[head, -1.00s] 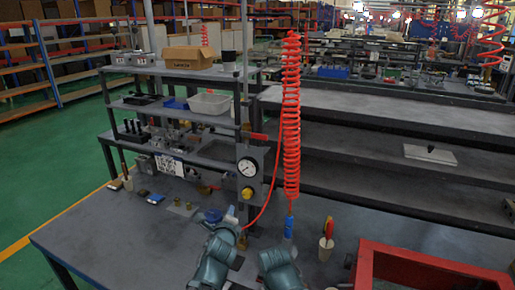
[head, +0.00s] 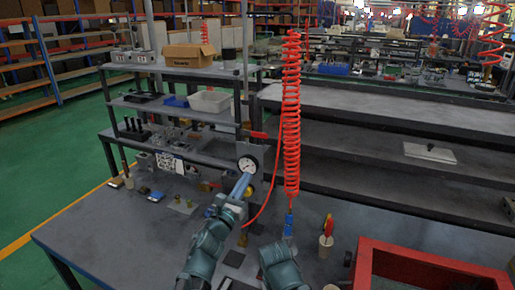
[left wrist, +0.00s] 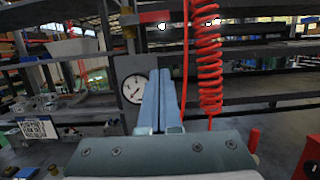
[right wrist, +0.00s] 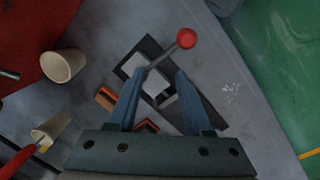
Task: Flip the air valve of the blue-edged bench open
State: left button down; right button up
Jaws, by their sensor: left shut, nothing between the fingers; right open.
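A red valve lever (head: 258,135) sticks out sideways at the top of the grey gauge panel (head: 258,152). It also shows in the left wrist view as a red handle (left wrist: 155,17) above the panel. My left gripper (head: 243,183) is shut and empty, its blue fingers in front of the panel, below the lever and partly over the panel's lower part. In the left wrist view its fingers (left wrist: 160,78) overlap the panel right of the round gauge (left wrist: 134,88). My right gripper (right wrist: 157,88) is open above a small grey block. Whether the left fingers touch the panel is unclear.
A coiled red hose (head: 291,110) hangs just right of the panel. A lever with a red ball (right wrist: 186,39) rises beside my right fingers. A red bin (head: 430,262) stands at the right, with a cup (head: 326,243) near it. The bench's front left is clear.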

aim_at(254, 134)
pick_arm(q)
jog(key=w+d+r+p, duration=0.3)
jog(key=w+r+p, duration=0.3)
jog(key=w, duration=0.3)
jog(key=shift+d+r, duration=0.2)
jog(key=shift+d, duration=0.15)
dwell(0.3)
